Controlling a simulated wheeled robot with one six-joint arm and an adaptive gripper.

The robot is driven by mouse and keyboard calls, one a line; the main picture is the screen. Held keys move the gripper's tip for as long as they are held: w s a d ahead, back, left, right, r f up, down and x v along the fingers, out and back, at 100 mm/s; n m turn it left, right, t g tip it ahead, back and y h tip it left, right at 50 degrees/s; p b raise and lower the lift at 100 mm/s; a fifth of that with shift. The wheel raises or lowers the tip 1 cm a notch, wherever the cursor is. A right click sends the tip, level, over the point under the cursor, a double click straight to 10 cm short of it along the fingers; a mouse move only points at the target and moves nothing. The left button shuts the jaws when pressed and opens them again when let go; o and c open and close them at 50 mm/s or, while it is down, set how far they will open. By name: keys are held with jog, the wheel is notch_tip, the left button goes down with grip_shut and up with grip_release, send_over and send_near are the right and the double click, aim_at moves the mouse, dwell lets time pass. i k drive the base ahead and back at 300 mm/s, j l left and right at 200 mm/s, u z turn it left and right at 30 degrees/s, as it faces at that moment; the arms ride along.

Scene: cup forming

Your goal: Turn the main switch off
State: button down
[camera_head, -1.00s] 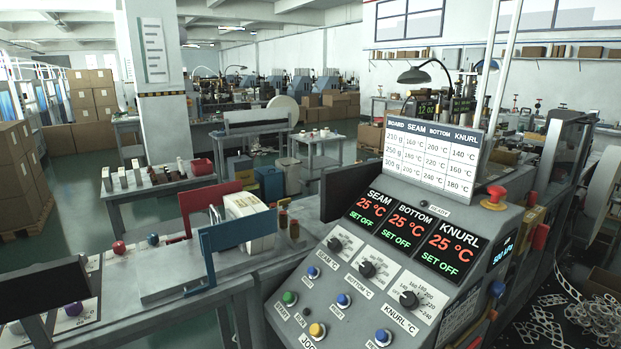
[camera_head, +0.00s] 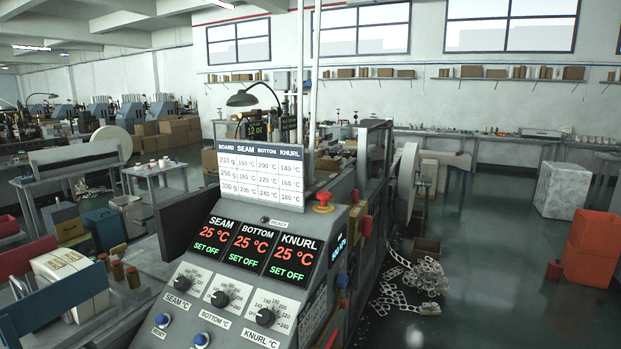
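The control console (camera_head: 335,215) of a machine stands in the middle of the view. It has three lit displays, SEAM (camera_head: 215,242), BOTTOM (camera_head: 249,248) and KNURL (camera_head: 292,258), each reading 25 °C and SET OFF. Dark dials sit below them, among them the KNURL knob (camera_head: 265,317). A red mushroom button (camera_head: 323,201) is on the console's top right. A red part (camera_head: 367,226) shows on the machine's right side. I cannot tell which part is the main switch; no label for it is readable. My gripper is not in view.
A settings chart (camera_head: 260,178) stands behind the displays. Paper scrap (camera_head: 410,285) lies on the floor right of the machine. Orange crates (camera_head: 592,250) and a pale block (camera_head: 563,190) stand farther right. Open green floor (camera_head: 490,260) lies between.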

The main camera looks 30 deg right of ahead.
aim_at(364, 226)
jog(key=i+l, duration=0.1)
jog(key=l, duration=0.25)
jog(key=i+l+z, duration=0.1)
jog(key=l, duration=0.2)
jog(key=i+l, duration=0.15)
jog(key=l, duration=0.2)
jog(key=i+l, duration=0.1)
jog(key=l, duration=0.2)
jog(key=z, duration=0.05)
